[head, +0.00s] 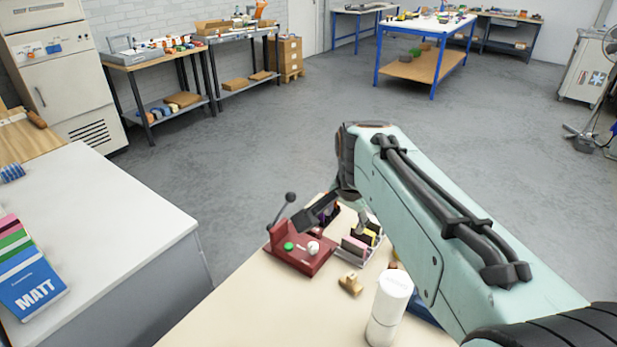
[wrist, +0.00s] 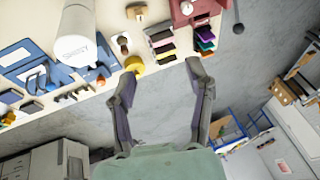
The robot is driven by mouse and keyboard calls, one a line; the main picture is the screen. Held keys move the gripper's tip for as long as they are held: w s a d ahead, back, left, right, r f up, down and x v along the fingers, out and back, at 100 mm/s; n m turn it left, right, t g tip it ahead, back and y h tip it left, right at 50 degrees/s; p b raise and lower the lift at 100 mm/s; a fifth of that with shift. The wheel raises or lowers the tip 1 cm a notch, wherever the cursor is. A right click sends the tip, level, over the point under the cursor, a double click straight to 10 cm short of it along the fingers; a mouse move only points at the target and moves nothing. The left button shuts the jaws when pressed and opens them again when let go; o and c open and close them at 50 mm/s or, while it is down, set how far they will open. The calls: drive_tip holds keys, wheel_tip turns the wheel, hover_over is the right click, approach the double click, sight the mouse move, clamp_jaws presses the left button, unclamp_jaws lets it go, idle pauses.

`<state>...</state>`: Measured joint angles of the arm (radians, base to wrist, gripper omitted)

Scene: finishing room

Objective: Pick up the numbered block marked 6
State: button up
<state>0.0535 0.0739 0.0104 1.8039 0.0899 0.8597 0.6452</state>
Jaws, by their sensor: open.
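I cannot read a 6 on any block, so I cannot tell which one is marked 6. Small coloured blocks stand in a row in the head view, among them a pink block (head: 353,246). In the wrist view, rows of dark, pink and yellow blocks (wrist: 162,43) and purple, green and orange blocks (wrist: 205,40) lie near the table edge. My gripper (wrist: 160,78) is open and empty, its fingers spread and pointing toward the table edge, apart from the blocks. In the head view my arm hides most of the gripper.
A red device with a lever (head: 303,257) stands beside the blocks. A wooden piece (head: 350,284) and a white canister (head: 391,300) are nearer. A blue case (wrist: 38,68) lies on the table in the wrist view. Open floor (head: 270,150) lies beyond the table.

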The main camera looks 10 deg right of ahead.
drive_tip(key=w+d+f+m, duration=0.2)
drive_tip(key=w+d+f, duration=0.1)
drive_tip(key=w+f, duration=0.5)
drive_tip(key=g, duration=0.4)
hover_over(352, 275)
drive_tip(key=f, duration=1.6)
drive_tip(key=shift+s+a, duration=0.2)
drive_tip(key=shift+a, duration=0.1)
drive_tip(key=f, duration=0.6)
drive_tip(key=shift+w+d, duration=0.2)
drive_tip(key=shift+d, duration=0.15)
drive_tip(key=shift+c, duration=0.3)
clamp_jaws()
